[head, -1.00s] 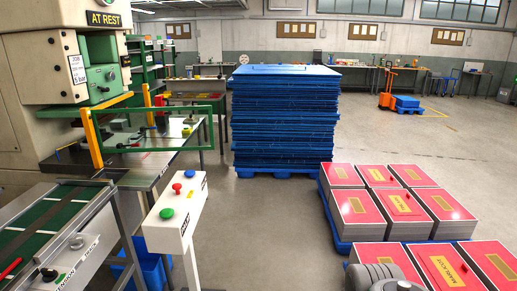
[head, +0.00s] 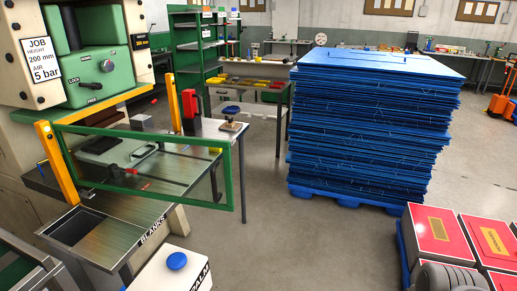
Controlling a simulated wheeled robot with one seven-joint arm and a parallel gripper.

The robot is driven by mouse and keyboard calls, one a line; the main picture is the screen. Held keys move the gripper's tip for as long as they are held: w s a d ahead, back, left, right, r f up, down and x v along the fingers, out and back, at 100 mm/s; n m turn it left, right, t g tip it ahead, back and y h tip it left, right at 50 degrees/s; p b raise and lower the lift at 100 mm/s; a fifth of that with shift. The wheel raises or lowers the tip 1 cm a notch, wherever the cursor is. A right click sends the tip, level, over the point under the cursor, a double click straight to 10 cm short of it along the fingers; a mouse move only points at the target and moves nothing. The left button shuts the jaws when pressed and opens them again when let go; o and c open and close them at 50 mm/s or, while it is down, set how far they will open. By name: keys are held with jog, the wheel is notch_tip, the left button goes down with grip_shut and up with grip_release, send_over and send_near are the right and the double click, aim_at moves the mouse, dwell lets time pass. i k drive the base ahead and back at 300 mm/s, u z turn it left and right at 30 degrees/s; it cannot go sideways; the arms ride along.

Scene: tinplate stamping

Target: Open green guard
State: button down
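The green guard (head: 148,206) is a green frame with a see-through panel, in front of the press at left in the head view. Its left end is at the near yellow post (head: 57,162). Its right end reaches past the far yellow post (head: 174,100) and overhangs the metal table's edge, so it looks swung out from that post; the exact angle I cannot tell. My gripper is not in view; a grey ribbed part at the bottom right seems to be my arm.
The press (head: 97,75) and its metal table (head: 205,130) are at left. A white pedestal with a blue button (head: 177,261) stands at the bottom. A tall blue stack (head: 370,125) and red-topped stacks (head: 437,240) are at right. Clear floor lies between.

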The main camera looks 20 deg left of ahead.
aim_at(57, 128)
jog(key=i, duration=2.15)
jog(key=u, duration=4.15)
